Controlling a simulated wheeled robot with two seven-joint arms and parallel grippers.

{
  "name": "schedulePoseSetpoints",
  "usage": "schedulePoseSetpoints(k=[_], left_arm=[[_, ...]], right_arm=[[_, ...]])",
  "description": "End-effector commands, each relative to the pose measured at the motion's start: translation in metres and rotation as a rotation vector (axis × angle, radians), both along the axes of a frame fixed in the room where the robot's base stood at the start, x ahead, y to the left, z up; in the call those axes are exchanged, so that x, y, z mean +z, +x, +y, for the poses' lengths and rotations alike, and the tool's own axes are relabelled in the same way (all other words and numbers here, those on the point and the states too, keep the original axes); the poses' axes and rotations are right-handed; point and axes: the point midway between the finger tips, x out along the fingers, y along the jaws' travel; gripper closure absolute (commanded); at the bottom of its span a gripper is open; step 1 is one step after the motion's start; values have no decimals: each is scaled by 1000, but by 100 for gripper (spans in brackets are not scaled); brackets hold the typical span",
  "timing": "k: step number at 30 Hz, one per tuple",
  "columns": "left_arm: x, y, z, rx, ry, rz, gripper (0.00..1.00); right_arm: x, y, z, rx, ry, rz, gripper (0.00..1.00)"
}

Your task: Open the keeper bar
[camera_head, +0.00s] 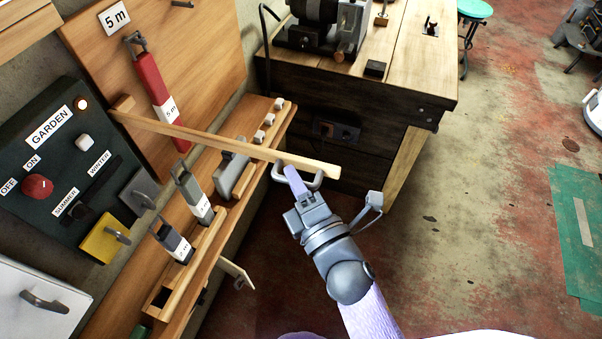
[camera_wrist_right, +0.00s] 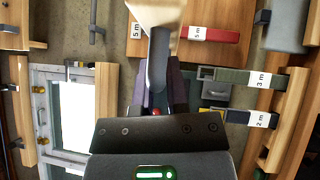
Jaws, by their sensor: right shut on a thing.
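The keeper bar (camera_head: 225,142) is a long pale wooden bar. Its left end meets a small wooden block on the wall board, and it stands out from the board, across and above the shelf. A metal loop handle (camera_head: 315,183) sits near its free end. My right gripper (camera_head: 291,176) is shut on this handle. My left gripper is not in view.
A wooden shelf (camera_head: 172,317) holds several labelled gauges. A red 5 m tool (camera_head: 150,85) hangs on the board behind the bar. A dark GARDEN control box (camera_head: 100,135) is at left. A workbench (camera_head: 400,70) stands beyond the bar. The floor (camera_head: 490,200) at right is largely clear.

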Motion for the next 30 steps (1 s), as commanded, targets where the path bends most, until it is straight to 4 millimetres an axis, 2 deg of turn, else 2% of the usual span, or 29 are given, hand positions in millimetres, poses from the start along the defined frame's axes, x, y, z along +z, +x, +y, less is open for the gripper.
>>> schedulePoseSetpoints(k=[14, 15, 19, 20, 30], left_arm=[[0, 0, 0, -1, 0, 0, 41], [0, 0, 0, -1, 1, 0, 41], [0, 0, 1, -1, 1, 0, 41], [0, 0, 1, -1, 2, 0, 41], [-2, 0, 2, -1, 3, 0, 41]], right_arm=[[1, -2, 2, -12, 1, -4, 100], [1, -2, 2, -12, 1, -4, 78], [1, -2, 2, -12, 1, -4, 51], [1, -2, 2, -12, 1, -4, 48], [-1, -7, 0, -12, 1, 1, 48]])
